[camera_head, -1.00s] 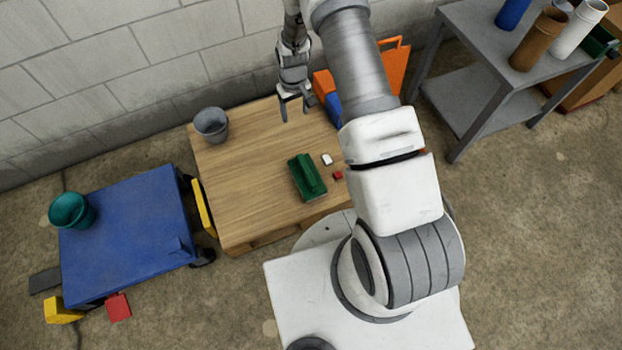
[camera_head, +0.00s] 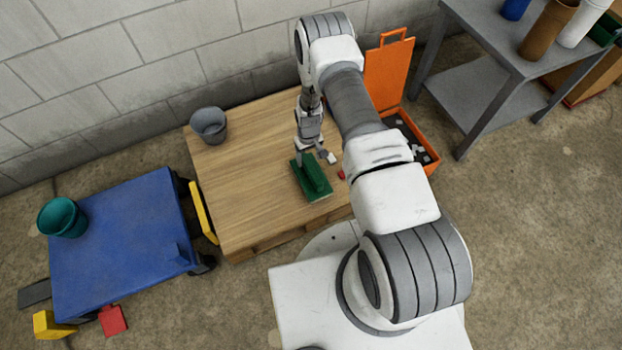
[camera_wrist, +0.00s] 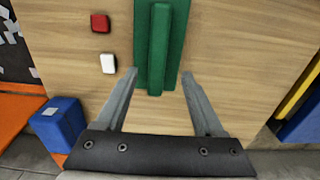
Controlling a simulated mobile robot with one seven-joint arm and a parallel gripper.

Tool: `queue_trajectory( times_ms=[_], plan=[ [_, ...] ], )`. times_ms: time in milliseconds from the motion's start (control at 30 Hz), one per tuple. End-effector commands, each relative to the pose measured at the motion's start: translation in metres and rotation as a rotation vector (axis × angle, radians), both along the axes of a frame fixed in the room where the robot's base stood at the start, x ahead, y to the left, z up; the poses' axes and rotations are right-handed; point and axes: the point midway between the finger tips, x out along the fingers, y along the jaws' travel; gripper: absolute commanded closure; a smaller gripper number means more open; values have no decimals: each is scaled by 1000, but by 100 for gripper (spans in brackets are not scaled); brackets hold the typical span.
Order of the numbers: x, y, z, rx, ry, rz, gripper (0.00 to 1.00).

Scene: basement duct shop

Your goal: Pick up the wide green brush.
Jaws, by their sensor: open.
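The wide green brush (camera_head: 312,180) lies on the wooden bench top (camera_head: 240,190), near its front right part. It has a wide flat base and a raised green handle along its middle. My gripper (camera_head: 309,156) is over the brush's far end in the head view. In the wrist view my gripper (camera_wrist: 158,85) is open, its two fingers apart. The near end of the green brush (camera_wrist: 160,45) shows between and beyond the fingertips, and its other end is cut off by the picture's top edge. I cannot tell how high the fingertips are above it.
A white block (camera_wrist: 108,63) and a red block (camera_wrist: 100,23) lie beside the brush. A grey bucket (camera_head: 209,125) stands at the bench's back left. An open orange case (camera_head: 390,85) is at the right. A blue cart (camera_head: 120,240) stands to the left.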

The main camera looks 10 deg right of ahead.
Motion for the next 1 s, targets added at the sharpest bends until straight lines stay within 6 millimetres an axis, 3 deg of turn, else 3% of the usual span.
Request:
queue_trajectory(
  times_ms=[33,367,633,900,1000],
  plan=[
    [0,0,-11,0,0,0,30],
    [-2,-2,-31,0,1,-1,30],
    [-5,-6,-69,0,0,0,30],
    [-5,-6,-71,0,0,0,30],
    [-5,-6,-71,0,0,0,48]
  ],
)
